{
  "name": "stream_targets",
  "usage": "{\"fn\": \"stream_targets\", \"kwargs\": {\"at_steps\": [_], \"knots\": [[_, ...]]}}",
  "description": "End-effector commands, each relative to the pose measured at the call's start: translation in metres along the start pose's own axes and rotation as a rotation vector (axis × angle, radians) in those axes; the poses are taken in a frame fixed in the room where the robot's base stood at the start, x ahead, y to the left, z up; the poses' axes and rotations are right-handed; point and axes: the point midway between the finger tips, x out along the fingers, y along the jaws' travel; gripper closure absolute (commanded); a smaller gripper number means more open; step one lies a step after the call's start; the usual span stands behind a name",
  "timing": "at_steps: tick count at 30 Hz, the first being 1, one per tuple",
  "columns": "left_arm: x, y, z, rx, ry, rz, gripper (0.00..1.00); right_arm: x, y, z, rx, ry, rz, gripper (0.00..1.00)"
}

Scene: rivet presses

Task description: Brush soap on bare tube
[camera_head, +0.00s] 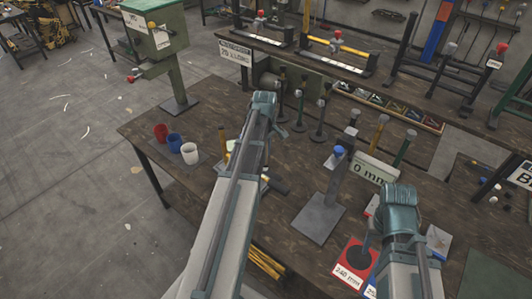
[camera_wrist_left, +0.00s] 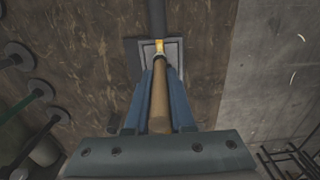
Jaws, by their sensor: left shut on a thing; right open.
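In the left wrist view my left gripper (camera_wrist_left: 160,105) is shut on a brush with a tan wooden handle (camera_wrist_left: 159,108). Its yellowish tip (camera_wrist_left: 159,47) lies over a small pale square tray (camera_wrist_left: 147,52). A dark tube-like cylinder (camera_wrist_left: 157,15) lies just beyond the tip; I cannot tell whether they touch. In the head view my left arm (camera_head: 235,190) hides most of this spot. My right arm (camera_head: 400,212) stands at the lower right; its fingertips are hard to make out.
Red (camera_head: 160,132), blue (camera_head: 174,143) and white (camera_head: 190,153) cups stand at the bench's left edge. A grey-based post (camera_head: 319,219) stands between my arms. Upright rods (camera_head: 322,107) stand behind.

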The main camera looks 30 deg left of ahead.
Motion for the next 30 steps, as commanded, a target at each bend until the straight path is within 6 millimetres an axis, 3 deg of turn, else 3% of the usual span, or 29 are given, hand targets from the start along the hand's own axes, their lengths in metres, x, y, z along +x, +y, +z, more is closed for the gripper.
{"fn": "stream_targets", "kwargs": {"at_steps": [1,9,30], "knots": [[-0.009,0.0,-0.001,0.0,0.0,0.0,1.0,-0.009,0.001,0.001,0.0,0.0,0.0,0.5],[-0.029,-0.001,-0.004,0.004,0.0,0.0,1.0,-0.028,0.003,0.002,0.005,0.0,-0.001,0.5],[-0.028,-0.002,-0.004,0.005,0.0,0.0,1.0,-0.028,0.003,0.002,0.005,0.0,-0.001,0.5]]}}
